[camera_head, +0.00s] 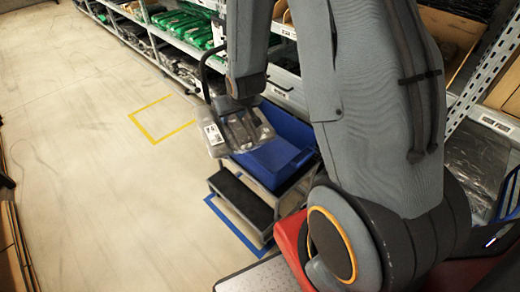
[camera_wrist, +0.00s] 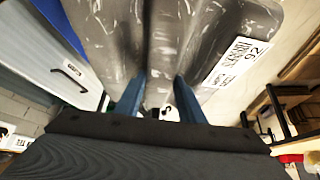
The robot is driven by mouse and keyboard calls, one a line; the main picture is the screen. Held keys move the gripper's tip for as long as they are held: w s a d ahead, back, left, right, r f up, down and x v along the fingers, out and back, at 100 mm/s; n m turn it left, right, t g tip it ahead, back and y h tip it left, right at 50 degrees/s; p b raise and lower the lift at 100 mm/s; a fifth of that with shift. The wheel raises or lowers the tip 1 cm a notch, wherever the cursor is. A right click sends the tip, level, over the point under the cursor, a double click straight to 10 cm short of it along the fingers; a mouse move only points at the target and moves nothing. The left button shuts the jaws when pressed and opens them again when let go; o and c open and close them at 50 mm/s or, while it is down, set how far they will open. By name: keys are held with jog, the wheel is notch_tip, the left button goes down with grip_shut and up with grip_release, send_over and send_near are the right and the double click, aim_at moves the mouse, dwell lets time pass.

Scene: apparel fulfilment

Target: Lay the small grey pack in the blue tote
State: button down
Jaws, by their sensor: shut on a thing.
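The small grey pack (camera_head: 238,132), in clear shiny film with a white label, hangs from my gripper (camera_head: 240,98). In the wrist view the pack (camera_wrist: 120,45) fills the upper middle, with its label on the right. My gripper's two fingers (camera_wrist: 160,98) are shut on the pack, which bulges between them. The blue tote (camera_head: 273,163) stands open below and to the right of the pack. The pack overlaps the tote's left part in the head view, and its height above the tote is hard to judge. Part of the tote's inside is hidden by the pack and my arm.
The tote rests on a dark step-like stand (camera_head: 240,203) inside blue floor tape. Shelving (camera_head: 180,45) with green and dark packs runs along the back. Open floor (camera_head: 90,150) with a yellow taped square lies to the left.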

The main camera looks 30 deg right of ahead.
jog(key=w+d+f+n+y+b, duration=0.1)
jog(key=w+d+f+n+b, duration=0.1)
jog(key=w+d+f+b, duration=0.8)
jog(key=n+y+b, duration=0.1)
jog(key=n+b, duration=0.1)
jog(key=b, duration=1.5)
send_over(267, 154)
notch_tip(267, 154, down, 15)
notch_tip(267, 154, down, 9)
jog(key=b, duration=0.4)
jog(key=shift+f, duration=0.1)
jog(key=shift+f, duration=0.4)
jog(key=shift+f, duration=0.2)
